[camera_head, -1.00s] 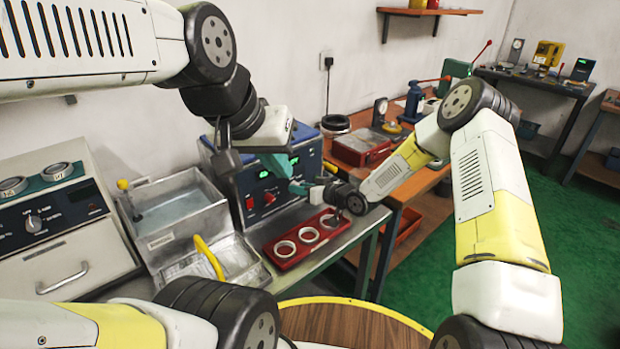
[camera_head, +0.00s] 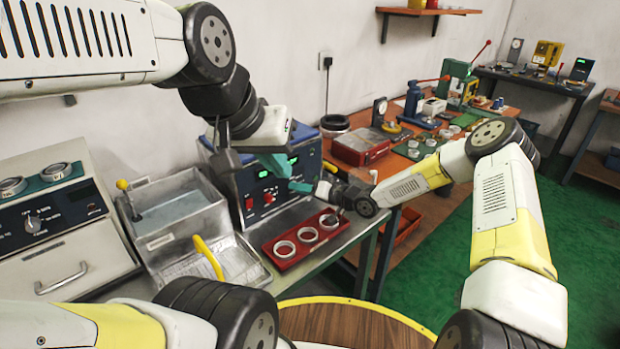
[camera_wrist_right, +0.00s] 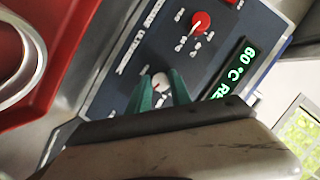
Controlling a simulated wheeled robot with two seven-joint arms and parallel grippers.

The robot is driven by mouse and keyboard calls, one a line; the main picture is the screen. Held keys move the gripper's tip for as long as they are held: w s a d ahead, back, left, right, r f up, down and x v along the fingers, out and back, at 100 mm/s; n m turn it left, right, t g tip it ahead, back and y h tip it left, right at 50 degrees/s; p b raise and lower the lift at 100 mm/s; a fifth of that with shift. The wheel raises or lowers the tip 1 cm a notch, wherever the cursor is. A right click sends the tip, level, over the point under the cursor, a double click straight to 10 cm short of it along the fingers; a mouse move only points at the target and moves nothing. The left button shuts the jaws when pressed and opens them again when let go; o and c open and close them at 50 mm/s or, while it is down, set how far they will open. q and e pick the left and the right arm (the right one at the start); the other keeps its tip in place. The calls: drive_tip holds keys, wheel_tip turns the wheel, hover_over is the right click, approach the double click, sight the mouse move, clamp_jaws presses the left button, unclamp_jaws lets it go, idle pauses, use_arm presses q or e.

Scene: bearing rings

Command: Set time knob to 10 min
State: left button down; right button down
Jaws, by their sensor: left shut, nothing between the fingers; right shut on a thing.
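The small print by this knob is too blurred to read. A red knob (camera_wrist_right: 197,22) and a green "60°C" display (camera_wrist_right: 234,68) are beside it. In the head view my right gripper (camera_head: 300,187) reaches the panel's right part. My left gripper (camera_head: 280,164) is shut and empty in front of the box.
A red tray (camera_head: 285,262) with three metal rings lies below the right gripper. A liquid-filled basin (camera_head: 170,210), a basket with a yellow handle (camera_head: 208,256) and an oven-like unit (camera_head: 50,240) stand left. A wooden bench with tools extends right.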

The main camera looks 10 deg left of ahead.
idle(0.3)
drive_tip(key=c, duration=1.2)
unclamp_jaws()
drive_tip(key=v, duration=0.8)
